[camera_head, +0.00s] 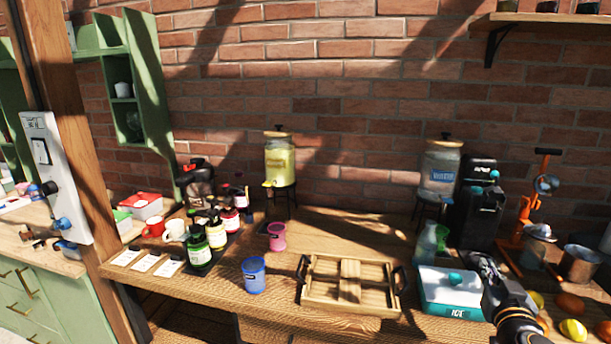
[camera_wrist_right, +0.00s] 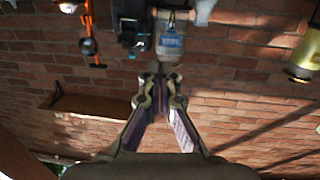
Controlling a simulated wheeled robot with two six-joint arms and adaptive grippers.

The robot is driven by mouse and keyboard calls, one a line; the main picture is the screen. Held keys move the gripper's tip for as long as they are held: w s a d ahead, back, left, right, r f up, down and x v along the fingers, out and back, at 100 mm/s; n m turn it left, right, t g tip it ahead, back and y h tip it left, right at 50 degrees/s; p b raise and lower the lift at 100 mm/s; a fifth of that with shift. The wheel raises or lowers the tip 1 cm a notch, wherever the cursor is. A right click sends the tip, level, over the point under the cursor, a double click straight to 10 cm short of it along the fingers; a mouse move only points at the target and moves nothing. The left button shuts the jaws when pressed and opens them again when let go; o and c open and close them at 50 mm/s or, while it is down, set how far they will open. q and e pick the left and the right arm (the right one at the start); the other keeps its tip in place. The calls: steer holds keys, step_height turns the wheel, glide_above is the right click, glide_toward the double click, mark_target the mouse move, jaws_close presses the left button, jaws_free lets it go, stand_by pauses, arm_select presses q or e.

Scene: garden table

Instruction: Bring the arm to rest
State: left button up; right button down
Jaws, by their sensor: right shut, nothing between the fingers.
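My right arm (camera_head: 516,322) comes in from the lower right in the head view. Its gripper (camera_head: 478,264) is held over the right side of the teal and white ice box (camera_head: 450,290), hiding part of it. In the right wrist view the gripper (camera_wrist_right: 160,80) has its fingertips together, with nothing between them. That view is upside down and looks at the brick wall. My left arm and gripper are not in view.
A wooden tray (camera_head: 310,296), blue cup (camera_head: 254,275) and pink cup (camera_head: 277,236) stand left of the ice box. Bottles (camera_head: 216,233) stand further left. Two dispensers (camera_head: 279,162), a black machine (camera_head: 480,212), an orange press (camera_head: 530,205) and fruit (camera_head: 573,330) surround the work area.

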steer(key=s+a+f+g, duration=0.2)
steer(key=s+f+g, duration=0.3)
steer(key=f, duration=0.4)
steer(key=s+a+f+g, duration=0.25)
steer(key=s+f, duration=0.35)
steer(key=f, duration=0.3)
steer(key=s+a+f+n+g+y, duration=0.4)
steer(key=s+a+f+g+y, duration=0.15)
steer(key=s+a+f, duration=0.65)
steer(key=s+d+f+g, duration=0.1)
steer(key=s+f, duration=0.1)
steer(key=f, duration=0.9)
steer(key=s+d+f, duration=0.2)
steer(key=f, duration=1)
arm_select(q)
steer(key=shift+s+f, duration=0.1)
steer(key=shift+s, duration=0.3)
arm_select(e)
steer(key=s+f+g, duration=0.1)
steer(key=s+f, duration=1.5)
steer(key=s, duration=0.2)
steer(key=shift+d+f, duration=0.2)
steer(key=shift+d, duration=0.25)
steer(key=shift+s+h, duration=0.1)
steer(key=shift+h, duration=0.15)
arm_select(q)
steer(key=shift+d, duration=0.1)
arm_select(e)
steer(key=shift+d+r, duration=0.1)
